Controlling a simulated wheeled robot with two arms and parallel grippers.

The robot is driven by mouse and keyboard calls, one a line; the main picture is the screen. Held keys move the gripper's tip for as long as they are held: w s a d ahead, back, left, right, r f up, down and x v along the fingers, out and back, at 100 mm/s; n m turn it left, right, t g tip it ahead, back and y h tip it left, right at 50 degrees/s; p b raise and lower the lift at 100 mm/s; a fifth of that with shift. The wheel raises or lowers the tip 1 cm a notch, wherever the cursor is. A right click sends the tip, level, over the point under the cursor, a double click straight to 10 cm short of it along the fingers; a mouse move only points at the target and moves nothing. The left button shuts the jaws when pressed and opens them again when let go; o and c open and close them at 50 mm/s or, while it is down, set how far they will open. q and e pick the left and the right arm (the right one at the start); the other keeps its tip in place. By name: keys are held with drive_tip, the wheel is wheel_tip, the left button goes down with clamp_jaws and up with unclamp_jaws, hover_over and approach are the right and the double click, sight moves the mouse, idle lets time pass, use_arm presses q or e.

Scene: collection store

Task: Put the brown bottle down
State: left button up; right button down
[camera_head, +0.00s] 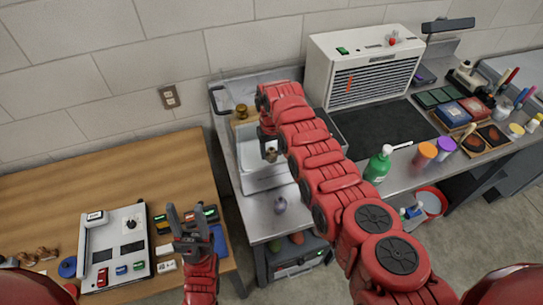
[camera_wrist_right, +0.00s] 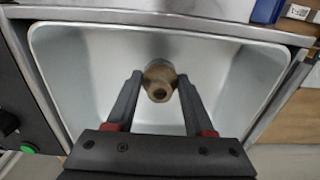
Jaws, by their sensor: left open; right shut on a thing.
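The brown bottle (camera_wrist_right: 160,78) is between the two fingers of my right gripper (camera_wrist_right: 160,88), its mouth facing the wrist camera. In the head view the bottle (camera_head: 271,155) shows small below my right gripper (camera_head: 268,140). Behind it is the white basin (camera_head: 258,181) in the metal counter; the basin (camera_wrist_right: 90,62) surrounds it in the right wrist view. I cannot tell whether the bottle's base touches the basin floor. My left gripper (camera_head: 186,222) is open and empty over the right part of the wooden table.
A brown object (camera_head: 242,112) stands at the basin's back edge. A small purple-grey item (camera_head: 280,205) is on the counter in front. A green bottle (camera_head: 378,167) stands to the right of my arm. A white machine (camera_head: 362,70) stands behind. The wooden table (camera_head: 120,175) has clear room at its back.

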sight(272, 159)
wheel_tip(272, 159, down, 2)
drive_tip(key=shift+s+f+b, duration=0.1)
drive_tip(key=shift+b, duration=0.35)
drive_tip(key=shift+f, duration=0.25)
drive_tip(key=shift+f+b, duration=0.3)
drive_tip(key=shift+b, duration=0.05)
drive_tip(key=shift+c, duration=1.4)
unclamp_jaws()
drive_tip(key=shift+r, duration=0.1)
